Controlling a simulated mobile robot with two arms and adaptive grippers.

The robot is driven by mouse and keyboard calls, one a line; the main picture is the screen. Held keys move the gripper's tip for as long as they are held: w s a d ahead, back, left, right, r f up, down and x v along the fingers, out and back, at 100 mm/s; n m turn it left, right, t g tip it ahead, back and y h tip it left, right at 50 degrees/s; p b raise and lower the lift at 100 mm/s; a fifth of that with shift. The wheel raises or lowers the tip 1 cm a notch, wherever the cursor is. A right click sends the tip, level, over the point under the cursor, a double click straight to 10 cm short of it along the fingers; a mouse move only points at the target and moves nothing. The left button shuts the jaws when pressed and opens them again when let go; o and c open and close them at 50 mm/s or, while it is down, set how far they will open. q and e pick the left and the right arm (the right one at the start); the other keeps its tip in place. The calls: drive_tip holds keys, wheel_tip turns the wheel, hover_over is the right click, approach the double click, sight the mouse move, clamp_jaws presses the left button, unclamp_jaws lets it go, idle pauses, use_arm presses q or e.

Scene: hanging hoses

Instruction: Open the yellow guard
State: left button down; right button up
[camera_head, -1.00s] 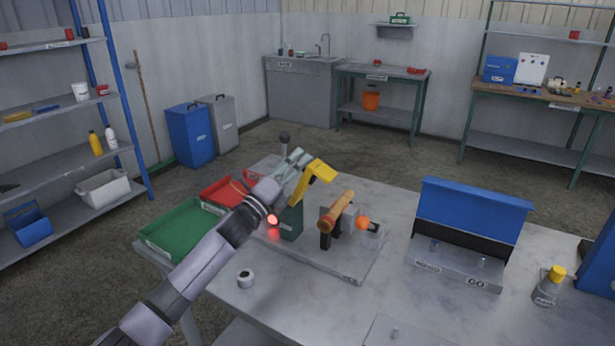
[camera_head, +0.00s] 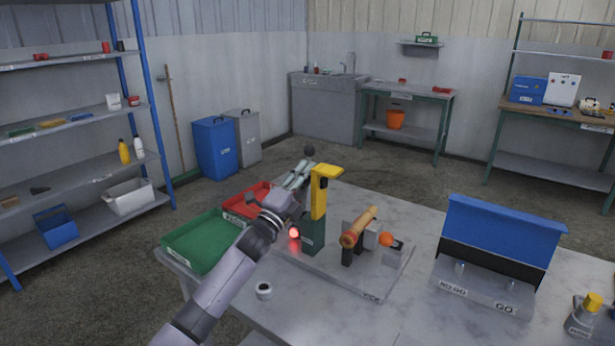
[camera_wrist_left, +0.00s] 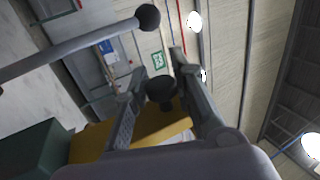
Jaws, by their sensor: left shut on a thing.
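The yellow guard (camera_head: 319,198) stands nearly upright on a dark green block (camera_head: 313,236), its short top part pointing right. In the left wrist view the yellow guard (camera_wrist_left: 150,132) shows below my fingers, with a black knob (camera_wrist_left: 161,88) at it. My left gripper (camera_head: 301,173) is beside the guard's upper left. In the left wrist view my left gripper (camera_wrist_left: 160,85) has its fingers on both sides of this knob and is shut on it. The fingers partly hide the guard there. My right gripper is not seen.
A grey rod with a black ball (camera_wrist_left: 149,17) rises close to my fingers. A vice with a wooden-coloured cylinder (camera_head: 359,227) stands right of the guard. Green (camera_head: 200,241) and red (camera_head: 247,204) trays lie left. A blue-lidded gauge box (camera_head: 502,232) stands right.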

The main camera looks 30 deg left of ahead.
use_arm(q)
drive_tip(key=c, duration=1.4)
unclamp_jaws()
drive_tip(key=shift+s+f, duration=0.2)
drive_tip(key=v, duration=1.1)
drive_tip(key=shift+s, duration=0.35)
